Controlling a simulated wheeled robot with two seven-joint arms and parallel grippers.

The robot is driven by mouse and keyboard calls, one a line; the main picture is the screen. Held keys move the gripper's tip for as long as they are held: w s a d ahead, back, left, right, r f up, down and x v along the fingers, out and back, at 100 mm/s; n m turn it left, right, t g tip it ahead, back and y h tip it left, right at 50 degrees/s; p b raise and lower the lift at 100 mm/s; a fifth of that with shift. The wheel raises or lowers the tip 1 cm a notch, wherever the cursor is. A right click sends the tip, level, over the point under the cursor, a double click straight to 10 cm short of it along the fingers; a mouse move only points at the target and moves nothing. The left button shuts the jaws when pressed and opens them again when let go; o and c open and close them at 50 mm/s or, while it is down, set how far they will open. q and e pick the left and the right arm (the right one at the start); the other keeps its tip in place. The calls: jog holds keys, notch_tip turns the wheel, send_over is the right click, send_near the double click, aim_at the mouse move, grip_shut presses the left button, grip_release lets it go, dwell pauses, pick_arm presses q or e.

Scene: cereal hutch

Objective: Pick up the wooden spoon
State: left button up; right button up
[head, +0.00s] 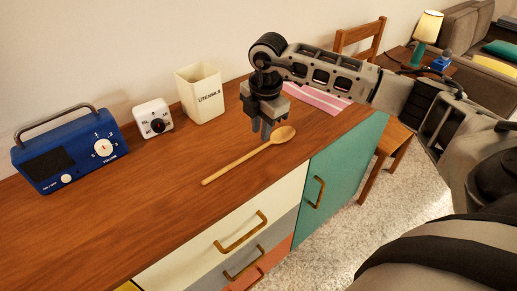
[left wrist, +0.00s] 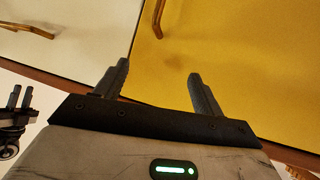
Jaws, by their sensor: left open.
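The wooden spoon (head: 240,160) lies on the brown wooden top of the hutch, its bowl toward the right and its handle running to the lower left. My right gripper (head: 261,131) points down just above and behind the spoon, near the bowl end. Its two fingers show a gap with nothing between them. In the left wrist view, my left gripper (left wrist: 160,82) is open and empty in front of yellow and cream cabinet fronts. What looks like my right gripper (left wrist: 20,98) shows small at that view's left edge. The left gripper is not in the head view.
A cream utensils holder (head: 201,92), a white dial timer (head: 153,119) and a blue radio (head: 71,150) stand along the back. A pink striped cloth (head: 316,97) lies behind my right arm. Drawers with brass handles (head: 241,232) are below the front edge. A chair (head: 361,38) stands beyond.

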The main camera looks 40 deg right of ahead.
aim_at(259, 148)
notch_tip(259, 148, down, 5)
jog(key=shift+w+f+p, duration=0.15)
jog(key=shift+p, duration=0.2)
grip_shut()
jog(key=shift+r, duration=0.2)
